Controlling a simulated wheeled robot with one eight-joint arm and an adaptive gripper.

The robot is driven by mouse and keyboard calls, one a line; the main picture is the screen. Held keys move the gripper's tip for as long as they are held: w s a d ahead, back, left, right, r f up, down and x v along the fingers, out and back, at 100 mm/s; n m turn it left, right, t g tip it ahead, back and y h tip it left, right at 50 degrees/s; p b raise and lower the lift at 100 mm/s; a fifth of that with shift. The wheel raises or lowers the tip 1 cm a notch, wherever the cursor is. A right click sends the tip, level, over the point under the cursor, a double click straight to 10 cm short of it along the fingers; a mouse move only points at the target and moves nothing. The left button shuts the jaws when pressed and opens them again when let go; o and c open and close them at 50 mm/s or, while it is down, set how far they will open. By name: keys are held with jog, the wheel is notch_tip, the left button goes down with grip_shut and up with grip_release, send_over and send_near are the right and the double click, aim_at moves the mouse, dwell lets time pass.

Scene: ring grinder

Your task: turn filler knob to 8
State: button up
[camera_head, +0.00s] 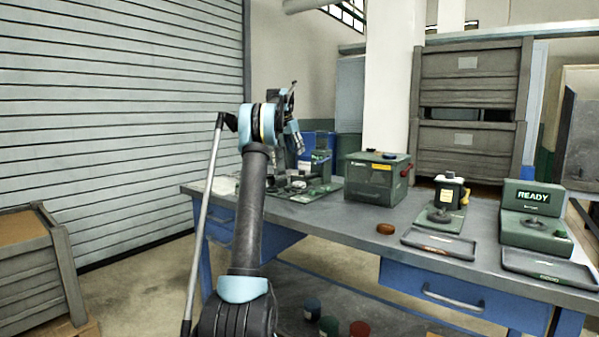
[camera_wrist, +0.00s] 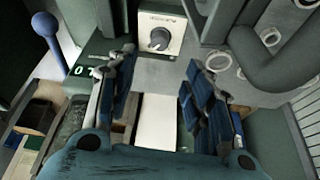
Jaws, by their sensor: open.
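A dark round knob (camera_wrist: 159,39) with a pale pointer line sits on a light panel (camera_wrist: 172,22) at the top middle of the wrist view. The small label above it is too blurred to read, so I cannot confirm that it is the filler knob. My gripper (camera_wrist: 160,64) is open and empty, its two blue-padded fingers apart below the knob and not touching it. In the head view my gripper (camera_head: 294,140) hangs above the green machine at the left end of the bench, and the knob cannot be made out there.
A blue ball-ended lever (camera_wrist: 46,25) and a green-lit display (camera_wrist: 84,71) are left of the fingers. A thick grey pipe (camera_wrist: 285,75) is at right. On the bench (camera_head: 345,212) stand a green box (camera_head: 376,182), a small tester (camera_head: 448,193) and a READY unit (camera_head: 533,215).

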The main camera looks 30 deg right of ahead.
aim_at(302, 172)
jog(key=x, duration=1.2)
jog(key=c, duration=1)
